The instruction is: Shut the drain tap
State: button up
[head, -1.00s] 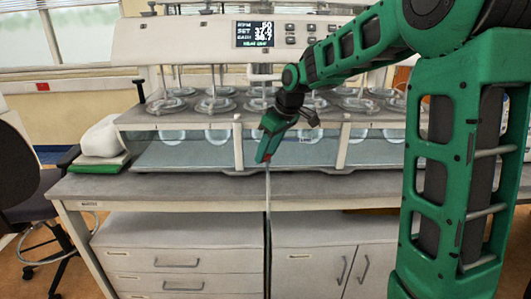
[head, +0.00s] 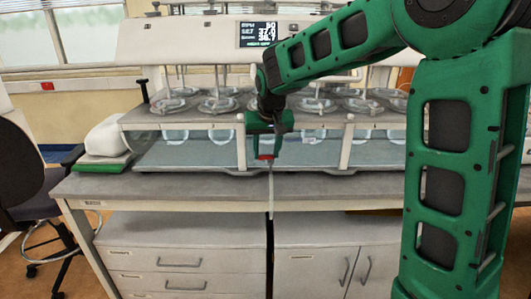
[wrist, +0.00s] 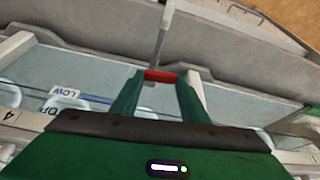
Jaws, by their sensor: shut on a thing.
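The drain tap shows as a small red handle (head: 264,157) at the front of the water bath, above a pale drain tube (head: 271,195) that hangs over the bench edge. My gripper (head: 264,153) reaches down to it and is shut on the red handle. In the wrist view the handle (wrist: 160,76) lies crosswise between the two green fingertips (wrist: 159,78), with the tube (wrist: 163,35) running away behind it. The tap body is mostly hidden by the fingers and handle.
The water bath (head: 200,152) with its stirrer unit and display (head: 260,34) stands on the grey bench (head: 150,187). A dark chair (head: 20,175) stands at far left. Cabinets (head: 180,258) are below.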

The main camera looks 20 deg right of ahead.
jog(key=shift+w+m+h, duration=0.15)
jog(key=shift+m+h, duration=0.15)
jog(key=shift+m, duration=0.3)
jog(key=shift+r, duration=0.1)
jog(key=o, duration=1.1)
jog(key=shift+c, duration=0.2)
jog(key=v, duration=1)
jog(key=shift+r, duration=0.3)
jog(key=shift+a, duration=0.1)
